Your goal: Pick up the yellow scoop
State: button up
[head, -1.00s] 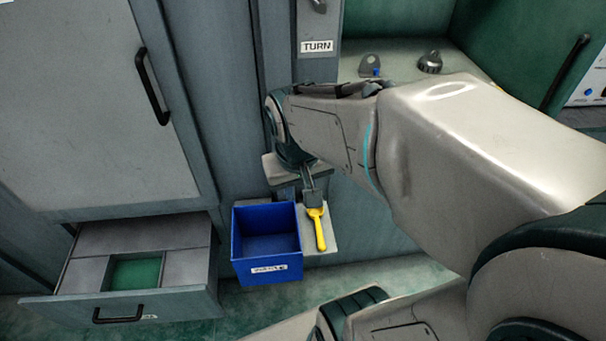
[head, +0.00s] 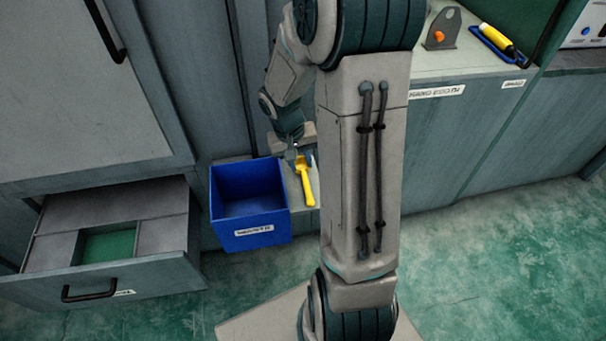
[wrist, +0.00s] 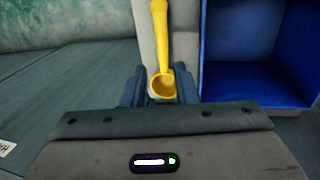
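The yellow scoop (head: 304,182) lies on a narrow grey ledge beside the blue bin. In the wrist view the scoop (wrist: 160,50) has its round bowl near my gripper and its handle pointing away. My gripper (wrist: 160,88) is open, with one dark finger on each side of the bowl and a gap visible on both sides. In the head view my gripper (head: 298,150) is at the bowl end of the scoop, and its fingertips are too small to make out clearly.
The blue bin (head: 253,223) stands directly left of the scoop. An open drawer (head: 150,280) juts out at the lower left. A counter at the right holds an orange-marked grey bracket (head: 440,30) and a yellow-and-black handled tool (head: 497,40) on a blue holder.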

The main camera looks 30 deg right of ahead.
aim_at(306, 184)
jog(key=f, duration=0.3)
jog(key=shift+s+d+f+b, duration=0.15)
jog(key=shift+d+f+b, duration=0.15)
jog(key=shift+s+d+f+b, duration=0.1)
jog(key=shift+f+b, duration=0.15)
jog(key=shift+f, duration=0.65)
jog(key=shift+s+d+f+b, duration=0.15)
jog(key=shift+f+b, duration=0.15)
jog(key=shift+f, duration=0.55)
jog(key=shift+s+d+f+b, duration=0.1)
jog(key=shift+f+b, duration=0.15)
jog(key=shift+f, duration=0.65)
grip_shut()
